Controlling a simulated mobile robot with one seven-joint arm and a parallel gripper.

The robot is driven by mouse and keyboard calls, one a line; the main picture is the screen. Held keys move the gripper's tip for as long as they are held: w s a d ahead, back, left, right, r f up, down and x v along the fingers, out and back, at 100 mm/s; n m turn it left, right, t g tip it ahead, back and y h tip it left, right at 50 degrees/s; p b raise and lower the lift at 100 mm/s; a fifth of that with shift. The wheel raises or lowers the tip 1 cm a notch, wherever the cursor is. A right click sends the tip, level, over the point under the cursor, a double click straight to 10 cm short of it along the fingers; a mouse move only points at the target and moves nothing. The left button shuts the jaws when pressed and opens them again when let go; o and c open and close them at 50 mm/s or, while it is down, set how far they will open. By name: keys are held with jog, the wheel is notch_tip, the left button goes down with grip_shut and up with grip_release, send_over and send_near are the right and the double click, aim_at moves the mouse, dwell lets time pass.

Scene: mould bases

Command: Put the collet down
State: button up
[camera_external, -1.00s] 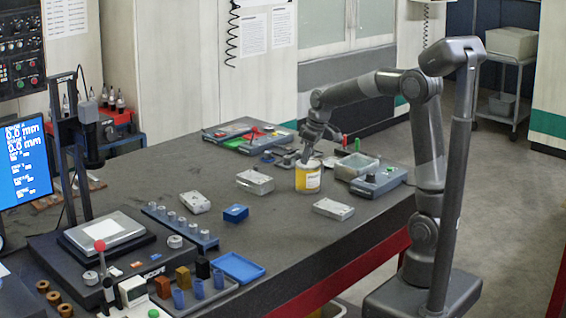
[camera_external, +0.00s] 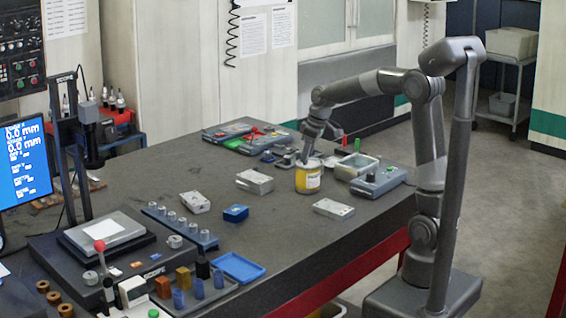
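My gripper (camera_external: 306,152) points down at the mouth of a yellow-and-white can (camera_external: 308,178) on the dark bench. Its fingertips are small and dark here, and overlap the can's rim in the picture. I cannot tell whether they are inside the can or just above it, nor whether they are open or shut. No collet can be made out for certain at the gripper. Several small grey metal cylinders, perhaps collets, stand in a blue rack (camera_external: 203,240) at the left middle of the bench.
Grey metal blocks lie left (camera_external: 255,182) and front-right (camera_external: 333,208) of the can. A pale-filled tray (camera_external: 356,167) and a grey control box (camera_external: 378,182) stand to its right. A small blue box (camera_external: 235,213) and a blue tray (camera_external: 238,266) lie nearer. Bare bench lies in front.

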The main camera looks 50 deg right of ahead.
aim_at(315, 166)
jog(key=v, duration=1)
jog(key=s+a+f+m+t, duration=0.1)
jog(key=s+f+m, duration=0.1)
jog(key=s, duration=1)
jog(key=s+a+f+m+t+h, duration=0.1)
jog(key=s+f, duration=0.4)
jog(key=s, duration=0.7)
jog(key=shift+s+a+f+m+t, duration=0.25)
jog(key=shift+m+t, duration=0.15)
jog(key=shift+m, duration=0.5)
jog(key=shift+o, duration=0.2)
